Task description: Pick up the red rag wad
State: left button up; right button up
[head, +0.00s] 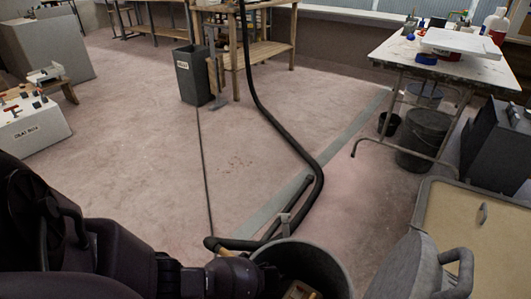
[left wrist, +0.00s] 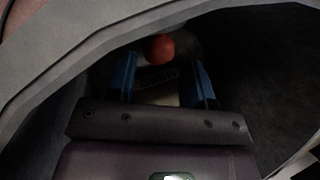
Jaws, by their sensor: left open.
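The red rag wad (left wrist: 160,47) shows in the left wrist view as a small round red shape, just beyond the fingertips and about midway between them. My left gripper (left wrist: 161,65) is open, with its two blue fingers apart and nothing held between them. It is down inside a dark grey bin, whose pale rim (left wrist: 45,68) crosses the upper left of that view. In the head view my left arm reaches from the left into the bin (head: 326,262) at the bottom middle. The wad cannot be made out there. My right gripper is not in view.
A black hose (head: 268,115) runs across the floor to the bin. A grey handled object (head: 420,268) and a tan-topped unit (head: 475,235) stand to the right. A cluttered white table (head: 440,65) is at the back right.

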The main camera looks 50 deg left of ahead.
pick_arm(q)
jog(key=f, duration=0.1)
jog(key=f+b, duration=0.1)
jog(key=f, duration=0.1)
jog(key=shift+s+a, duration=0.1)
jog(key=shift+a, duration=0.3)
jog(key=shift+w+a+f+b, duration=0.2)
jog(key=shift+w+a+b, duration=0.05)
jog(key=shift+b, duration=0.15)
jog(key=shift+w+a+r, duration=0.1)
